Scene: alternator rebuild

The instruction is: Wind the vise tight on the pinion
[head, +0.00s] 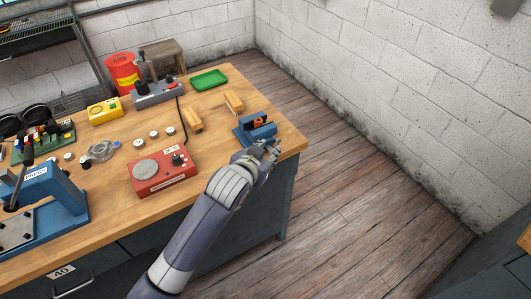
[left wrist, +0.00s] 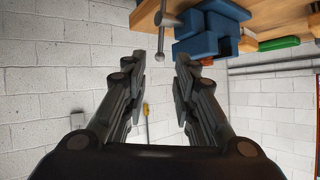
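The blue vise (head: 254,132) stands at the right front corner of the workbench. A copper-brown piece (head: 259,121), which looks like the part in the vise, shows at its jaws; I cannot tell how firmly it is held. My left gripper (head: 271,149) is just in front of the vise, off the bench edge. In the left wrist view the left gripper (left wrist: 160,68) is open and empty. The vise (left wrist: 212,34) shows there beyond the fingers, and its grey handle bar (left wrist: 161,36) with a round end is ahead of the gap between them. My right gripper is not in view.
The wooden bench (head: 226,159) carries a red tester (head: 162,172), two wooden-coloured blocks (head: 192,120), a green tray (head: 209,79) and a blue press (head: 45,190). The floor (head: 360,200) right of the bench is clear.

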